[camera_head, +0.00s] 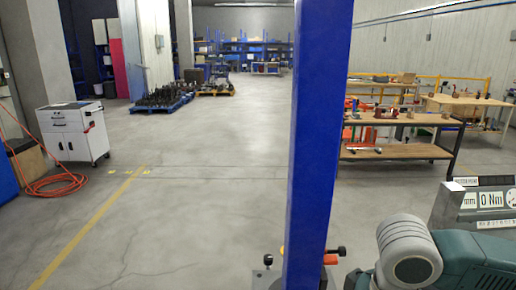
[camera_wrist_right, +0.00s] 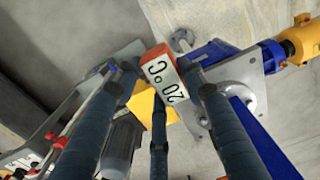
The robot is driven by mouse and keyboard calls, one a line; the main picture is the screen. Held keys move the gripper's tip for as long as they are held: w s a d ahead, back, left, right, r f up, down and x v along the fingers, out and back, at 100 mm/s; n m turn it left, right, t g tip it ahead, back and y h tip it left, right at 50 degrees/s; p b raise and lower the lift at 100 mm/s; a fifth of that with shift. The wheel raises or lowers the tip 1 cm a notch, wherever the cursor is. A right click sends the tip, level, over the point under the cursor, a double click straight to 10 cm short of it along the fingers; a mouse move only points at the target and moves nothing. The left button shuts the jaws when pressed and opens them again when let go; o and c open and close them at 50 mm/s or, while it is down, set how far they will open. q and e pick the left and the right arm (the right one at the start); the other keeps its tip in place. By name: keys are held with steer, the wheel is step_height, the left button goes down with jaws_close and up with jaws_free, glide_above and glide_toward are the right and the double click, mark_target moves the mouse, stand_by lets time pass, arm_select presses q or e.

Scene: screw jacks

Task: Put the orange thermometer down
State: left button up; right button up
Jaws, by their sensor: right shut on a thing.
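The orange thermometer (camera_wrist_right: 165,82) shows in the right wrist view with its white display reading 20 °C, turned on its side. My right gripper (camera_wrist_right: 160,72) is shut on it, with the dark fingers on both sides and one finger below the display. The thermometer is over or in front of a grey metal plate and blue part; the gap to them cannot be judged. The thermometer does not show clearly in the head view. My left gripper is in neither view.
A blue column (camera_head: 318,130) blocks the middle of the head view. A teal machine housing (camera_head: 472,262) and a display box reading 0 Nm (camera_head: 485,203) stand at lower right. A wooden workbench (camera_head: 400,118) and a white cabinet (camera_head: 72,132) stand farther back. Open floor lies left.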

steer(key=shift+a+f+n, duration=0.1)
steer(key=shift+f+n, duration=0.05)
steer(key=shift+n, duration=0.25)
steer(key=a+f+n+b, duration=0.45)
steer(key=a+n, duration=0.55)
steer(key=n, duration=0.8)
steer(key=a+f+n+b, duration=0.45)
steer(key=a+n, duration=0.55)
steer(key=n, duration=0.7)
steer(key=w+p, duration=0.3)
steer(key=w, duration=1.4)
steer(key=shift+d, duration=0.15)
step_height(320, 180, down, 3)
steer(key=shift+d+f+p, duration=0.1)
steer(key=shift+f+p, duration=0.05)
steer(key=shift+p, duration=0.6)
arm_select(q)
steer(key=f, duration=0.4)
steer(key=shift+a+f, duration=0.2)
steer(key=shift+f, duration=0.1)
arm_select(e)
steer(key=shift+f, duration=0.15)
steer(key=shift+f, duration=0.1)
